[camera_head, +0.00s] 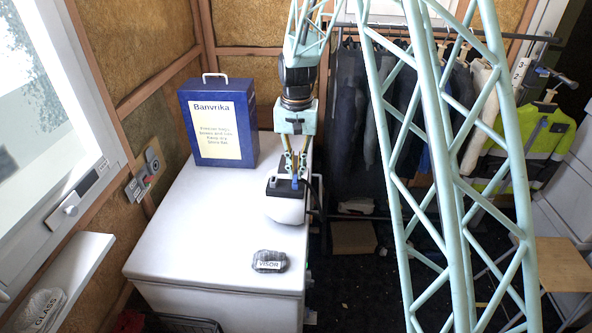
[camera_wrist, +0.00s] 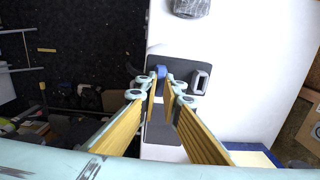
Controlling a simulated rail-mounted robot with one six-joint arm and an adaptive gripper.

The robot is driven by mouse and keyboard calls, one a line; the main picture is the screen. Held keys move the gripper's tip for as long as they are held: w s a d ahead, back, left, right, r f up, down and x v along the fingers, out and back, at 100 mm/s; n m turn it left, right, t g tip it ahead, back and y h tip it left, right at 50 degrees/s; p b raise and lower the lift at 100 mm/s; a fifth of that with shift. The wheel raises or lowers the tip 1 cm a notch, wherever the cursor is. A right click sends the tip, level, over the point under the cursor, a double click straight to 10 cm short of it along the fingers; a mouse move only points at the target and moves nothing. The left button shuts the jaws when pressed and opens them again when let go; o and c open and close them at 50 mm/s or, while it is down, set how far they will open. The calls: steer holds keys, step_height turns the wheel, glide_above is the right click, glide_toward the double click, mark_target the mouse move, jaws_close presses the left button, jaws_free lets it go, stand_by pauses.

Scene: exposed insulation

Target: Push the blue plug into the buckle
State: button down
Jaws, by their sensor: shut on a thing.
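A small blue plug (camera_head: 295,181) sits at the tips of my gripper (camera_head: 293,174); it also shows between the fingertips (camera_wrist: 163,86) in the wrist view (camera_wrist: 161,71). The yellow fingers are shut on it and point down. The plug is over a black panel (camera_wrist: 178,66) on top of a white block at the chest's right edge. A grey-rimmed piece that looks like the buckle (camera_wrist: 200,82) stands on this panel, right of the plug in the wrist view. In the head view it appears left of the plug (camera_head: 273,182). Whether the plug touches the panel is unclear.
The white chest (camera_head: 190,235) has free room on its left and front. A dark blue Banvrika box (camera_head: 220,122) stands at its back. A grey wrapped packet labelled VISOR (camera_head: 269,261) lies near the front right. Clothes hang on a rack to the right.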

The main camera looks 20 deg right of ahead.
mark_target(296, 172)
steer(key=shift+f, duration=0.1)
steer(key=c, duration=2.7)
jaws_free()
steer(key=shift+c, duration=0.2)
step_height(296, 172, up, 12)
